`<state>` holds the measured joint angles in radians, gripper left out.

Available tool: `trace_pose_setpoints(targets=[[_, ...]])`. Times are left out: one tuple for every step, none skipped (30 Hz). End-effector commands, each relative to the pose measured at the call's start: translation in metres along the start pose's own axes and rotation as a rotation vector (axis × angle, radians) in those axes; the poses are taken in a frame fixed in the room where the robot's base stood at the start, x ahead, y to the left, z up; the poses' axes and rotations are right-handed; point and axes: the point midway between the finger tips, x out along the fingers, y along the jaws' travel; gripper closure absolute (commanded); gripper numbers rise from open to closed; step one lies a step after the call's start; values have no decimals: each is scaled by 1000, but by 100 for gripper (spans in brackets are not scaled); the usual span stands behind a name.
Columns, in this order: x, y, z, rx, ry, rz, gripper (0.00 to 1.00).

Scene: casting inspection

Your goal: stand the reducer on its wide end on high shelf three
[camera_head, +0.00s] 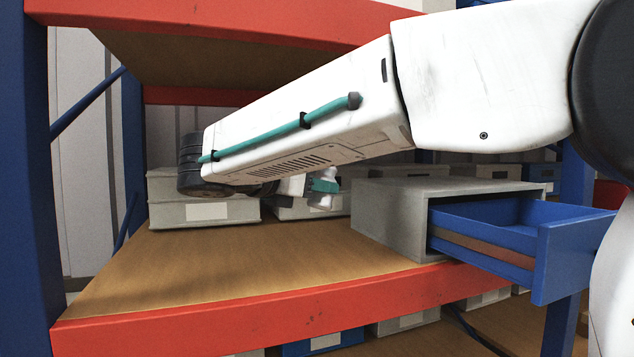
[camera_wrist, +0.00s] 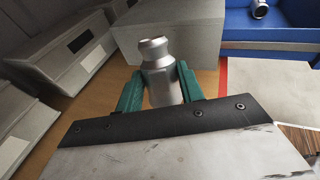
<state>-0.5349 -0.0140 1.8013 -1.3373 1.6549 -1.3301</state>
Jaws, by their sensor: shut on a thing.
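The reducer (camera_wrist: 160,75) is a silver metal piece with a wide body and a narrower, lipped neck. In the wrist view its neck points up and its wide body sits between the teal fingers of my gripper (camera_wrist: 160,92). My gripper is shut on it. In the head view my gripper (camera_head: 325,186) and the small pale reducer (camera_head: 321,202) show below my wrist, over the wooden shelf (camera_head: 240,262) with the red front edge. The reducer looks roughly upright, wide end down. Its lower end is hidden in the wrist view, so I cannot tell whether it touches the shelf.
A grey cabinet (camera_head: 388,222) with an open blue drawer (camera_head: 545,255) stands right of my gripper. Another silver piece (camera_wrist: 260,9) lies in the drawer. Grey boxes (camera_head: 205,212) line the shelf's back. The front left of the shelf is clear. A red beam (camera_head: 220,18) crosses above.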

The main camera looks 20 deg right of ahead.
Motion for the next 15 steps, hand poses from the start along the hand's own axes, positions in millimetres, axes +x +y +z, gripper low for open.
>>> trace_pose_setpoints(targets=[[1, 0, -5, -2, -1, -1, 100], [2, 0, -8, -2, -1, -2, 100], [3, 0, -12, -2, -1, -2, 100], [4, -1, -16, -2, -1, -3, 100], [5, -1, -19, -2, -1, -3, 100], [6, -1, -24, -2, -1, -3, 100], [7, -1, -27, -2, -1, -3, 100], [8, -1, -31, -2, 0, -3, 100], [9, -1, -36, -2, 0, -3, 100], [10, -1, -39, -2, 0, -3, 100], [11, -1, -43, -2, 0, -3, 100], [12, -1, -47, -1, 0, -3, 100], [13, -1, -51, -1, 0, -4, 100], [14, -1, -54, -2, 0, -4, 100], [15, -1, -59, -2, 0, -4, 100]])
